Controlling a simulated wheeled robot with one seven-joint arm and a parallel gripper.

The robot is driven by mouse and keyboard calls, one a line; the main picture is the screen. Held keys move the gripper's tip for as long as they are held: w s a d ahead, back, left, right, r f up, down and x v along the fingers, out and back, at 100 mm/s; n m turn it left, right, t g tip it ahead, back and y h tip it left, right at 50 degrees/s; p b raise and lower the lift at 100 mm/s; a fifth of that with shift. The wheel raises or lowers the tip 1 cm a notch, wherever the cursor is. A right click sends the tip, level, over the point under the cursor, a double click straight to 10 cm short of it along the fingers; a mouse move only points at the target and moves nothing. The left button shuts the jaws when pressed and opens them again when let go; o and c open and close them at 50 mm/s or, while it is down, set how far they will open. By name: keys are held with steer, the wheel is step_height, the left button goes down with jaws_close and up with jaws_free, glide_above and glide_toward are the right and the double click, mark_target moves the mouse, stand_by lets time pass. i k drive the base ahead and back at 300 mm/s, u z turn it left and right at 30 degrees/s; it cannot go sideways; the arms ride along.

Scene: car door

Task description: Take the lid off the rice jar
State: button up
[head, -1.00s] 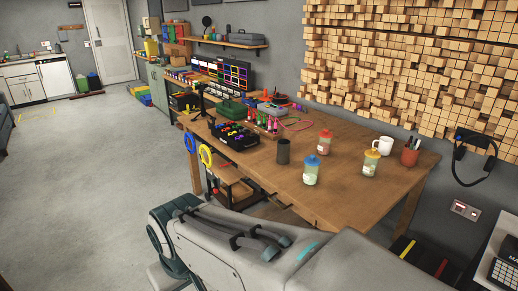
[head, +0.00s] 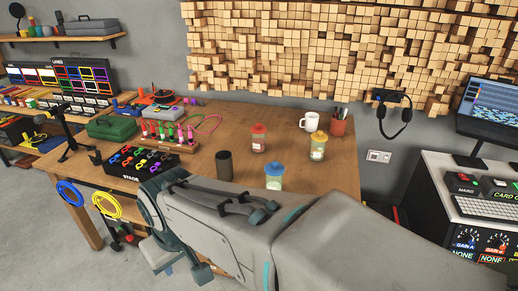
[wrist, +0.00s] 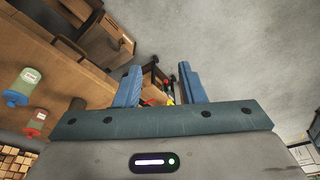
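Three lidded jars stand upright on the wooden table: one with a blue lid (head: 274,178), one with a red lid (head: 258,139) and one with a yellow lid (head: 318,146). Their labels are too small to read, so I cannot tell which is the rice jar. The blue-lidded jar (wrist: 24,86) and red-lidded jar (wrist: 36,122) also show at the left of the wrist view. My gripper (wrist: 160,70) is open and empty, its blue fingers wide apart, beyond the table edge and apart from the jars. The yellow-lidded jar is not recognisable in the wrist view.
A dark cup (head: 224,164) stands left of the jars. A white mug (head: 310,121) and a red pen pot (head: 339,123) stand behind them. A black stage box (head: 135,163) and a green case (head: 112,127) fill the table's left. My arm covers the front edge.

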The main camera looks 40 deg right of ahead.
mark_target(274, 168)
steer(key=z, duration=0.8)
steer(key=i, duration=1)
steer(key=z, duration=0.7)
